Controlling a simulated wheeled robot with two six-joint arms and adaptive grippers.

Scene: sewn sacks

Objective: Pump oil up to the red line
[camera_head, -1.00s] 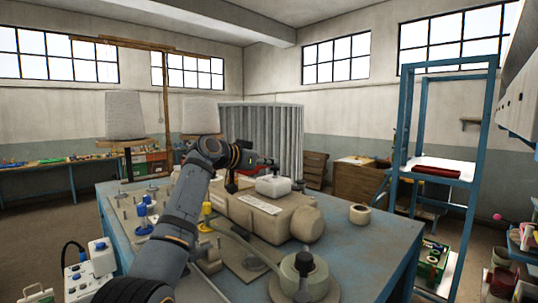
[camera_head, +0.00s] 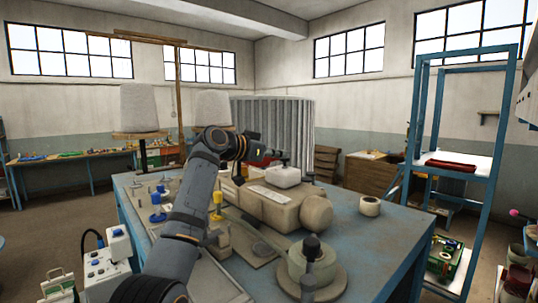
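A squat, pale grey-green can (camera_head: 303,268) with a dark knob on top stands on a round base at the near edge of the blue table (camera_head: 375,245). It may be the oil pump, but I cannot be sure. A beige machine body (camera_head: 268,207) lies behind it, with a whitish box-like part (camera_head: 285,177) on top. I cannot make out a red line or any oil level. My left gripper (camera_head: 272,157) is dark and small, above the far side of the machine and apart from the can. Its fingers are too unclear to tell open from shut. My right gripper is not in view.
A tape roll (camera_head: 369,206) lies on the table's right part, with bare tabletop around it. Pegs and blue and yellow knobs (camera_head: 217,200) stand at the left. A white control box (camera_head: 105,265) is at the near left. A blue rack (camera_head: 418,150) stands beyond the right side.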

